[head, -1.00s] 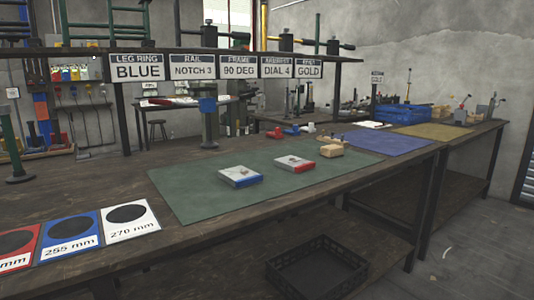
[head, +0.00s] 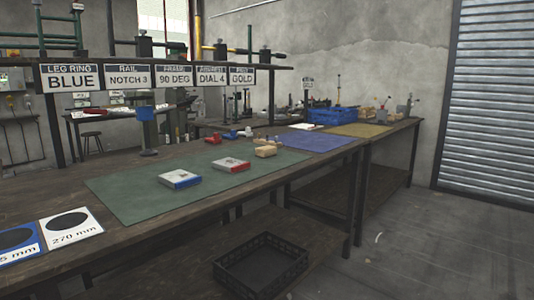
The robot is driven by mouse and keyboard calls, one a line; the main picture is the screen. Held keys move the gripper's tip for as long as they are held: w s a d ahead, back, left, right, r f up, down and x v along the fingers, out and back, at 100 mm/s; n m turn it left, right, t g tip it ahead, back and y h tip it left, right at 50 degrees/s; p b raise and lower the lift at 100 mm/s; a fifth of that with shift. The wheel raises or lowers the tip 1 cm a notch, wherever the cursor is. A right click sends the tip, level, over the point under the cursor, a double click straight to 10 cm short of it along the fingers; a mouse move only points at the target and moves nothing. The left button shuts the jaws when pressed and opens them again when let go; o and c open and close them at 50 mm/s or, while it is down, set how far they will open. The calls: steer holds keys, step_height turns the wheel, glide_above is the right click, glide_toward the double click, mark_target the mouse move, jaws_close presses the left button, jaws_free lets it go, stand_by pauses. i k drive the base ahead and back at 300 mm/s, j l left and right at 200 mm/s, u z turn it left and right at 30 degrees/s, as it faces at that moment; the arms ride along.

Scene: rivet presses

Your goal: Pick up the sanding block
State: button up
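A small tan block (head: 266,151), which looks like the sanding block, lies near the far right edge of the green mat (head: 130,199) on the workbench. It is too small to make out its details. A white and blue box (head: 180,179) and a white and red box (head: 231,165) lie on the mat to its left. My gripper is not in view.
A blue mat (head: 318,143), a blue crate (head: 333,116) and a yellow mat (head: 372,130) are farther right along the benches. A black crate (head: 262,264) sits low under the front edge. Open floor (head: 430,255) lies at the right, before a shutter door (head: 492,105).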

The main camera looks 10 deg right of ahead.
mark_target(265, 152)
steer(key=u, duration=0.35)
steer(key=i+l+u, duration=0.25)
steer(key=l+u, duration=0.25)
steer(key=l, duration=0.15)
steer(key=i+l+u, duration=0.15)
steer(key=l+u, duration=0.15)
